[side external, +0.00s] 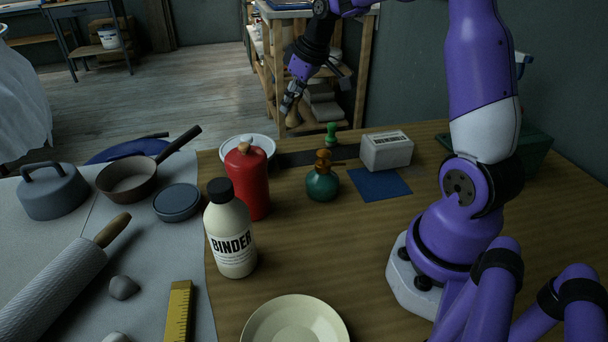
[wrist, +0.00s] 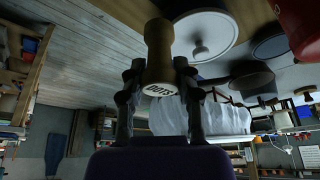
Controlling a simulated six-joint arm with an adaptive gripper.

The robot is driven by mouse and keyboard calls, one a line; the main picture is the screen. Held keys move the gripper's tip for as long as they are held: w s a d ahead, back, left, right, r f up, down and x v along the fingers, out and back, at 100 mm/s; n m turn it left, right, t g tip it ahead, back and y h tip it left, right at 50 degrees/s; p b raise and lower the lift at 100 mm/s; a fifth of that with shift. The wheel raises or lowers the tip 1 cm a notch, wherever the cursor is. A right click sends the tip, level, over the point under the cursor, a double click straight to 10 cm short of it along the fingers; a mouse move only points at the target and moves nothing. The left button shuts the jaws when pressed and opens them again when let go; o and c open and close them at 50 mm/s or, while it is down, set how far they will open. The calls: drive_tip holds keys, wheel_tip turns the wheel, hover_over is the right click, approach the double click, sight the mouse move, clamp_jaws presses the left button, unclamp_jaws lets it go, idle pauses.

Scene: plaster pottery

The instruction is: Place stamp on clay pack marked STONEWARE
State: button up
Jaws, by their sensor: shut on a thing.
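My gripper (side external: 291,98) is raised above the far edge of the table, shut on a tan wooden stamp (side external: 294,117). In the wrist view the stamp (wrist: 159,45) stands between my two fingers (wrist: 158,72), and its pale end face reads "DOTS". A pale grey-white block (side external: 386,152), which looks like the clay pack, sits on the table to the right of the gripper and lower. Dark print runs along its top, too small to read. The stamp is apart from the block.
A green stamp-like piece (side external: 331,134) stands by a dark strip (side external: 300,158). A blue mat (side external: 380,184) lies before the block.

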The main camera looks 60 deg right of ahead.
drive_tip(key=s+r+m+g+h, duration=0.2)
drive_tip(key=s+r+m, duration=0.2)
drive_tip(key=s+m, duration=0.4)
drive_tip(key=s+r+m+g+h, duration=0.35)
drive_tip(key=s+m, duration=0.25)
drive_tip(key=m, duration=0.4)
hover_over(389, 138)
drive_tip(key=shift+m+t+y, duration=0.3)
drive_tip(key=shift+t+y, duration=0.05)
drive_tip(key=shift+t, duration=0.1)
drive_tip(key=shift+f, duration=5.1)
drive_tip(key=shift+f, duration=0.15)
drive_tip(key=o, duration=1)
